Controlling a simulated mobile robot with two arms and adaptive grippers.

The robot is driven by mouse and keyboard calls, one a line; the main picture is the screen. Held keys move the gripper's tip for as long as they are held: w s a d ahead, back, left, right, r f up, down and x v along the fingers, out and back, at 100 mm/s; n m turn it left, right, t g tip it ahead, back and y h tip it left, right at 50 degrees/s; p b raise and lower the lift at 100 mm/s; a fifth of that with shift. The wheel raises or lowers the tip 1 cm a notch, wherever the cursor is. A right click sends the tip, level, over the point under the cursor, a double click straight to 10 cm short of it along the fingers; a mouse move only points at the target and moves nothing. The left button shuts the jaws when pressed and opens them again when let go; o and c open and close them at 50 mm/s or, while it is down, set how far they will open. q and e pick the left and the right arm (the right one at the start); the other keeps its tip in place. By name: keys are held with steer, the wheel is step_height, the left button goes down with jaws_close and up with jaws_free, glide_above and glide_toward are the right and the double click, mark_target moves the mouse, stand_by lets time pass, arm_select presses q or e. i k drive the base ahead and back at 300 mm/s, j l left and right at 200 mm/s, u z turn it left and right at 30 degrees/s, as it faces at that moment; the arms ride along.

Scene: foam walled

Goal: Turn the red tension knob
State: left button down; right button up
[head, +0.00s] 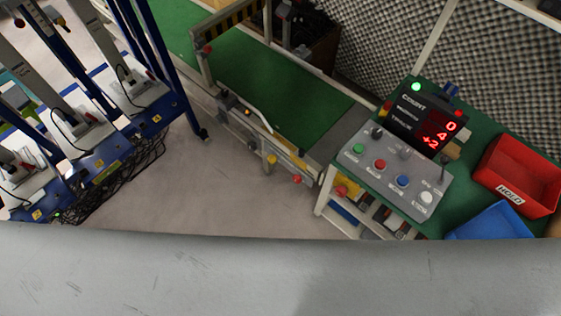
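A small red knob (297,179) sticks out low at the near end of the green conveyor (285,85), on its side rail. Another red knob-like part (341,191) shows to its right, by the frame under the control panel. I cannot tell from labels which one is the tension knob. A yellow knob (271,159) sits on the same rail, to the left. Neither of my grippers is in view.
A grey control panel (388,172) with colored buttons and a lit count display (426,122) stands at right. A red bin (520,175) and a blue bin (492,224) lie beside it. Blue-framed racks (120,112) stand at left. Grey floor (205,185) between is clear. A grey surface fills the bottom.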

mark_target(297, 179)
steer(key=i+j+z, duration=0.1)
steer(key=j+z, duration=0.2)
steer(key=j, duration=0.65)
steer(key=j+z, duration=0.3)
steer(key=j, duration=0.7)
steer(key=j+z, duration=0.3)
steer(key=j, duration=0.7)
steer(key=k, duration=0.05)
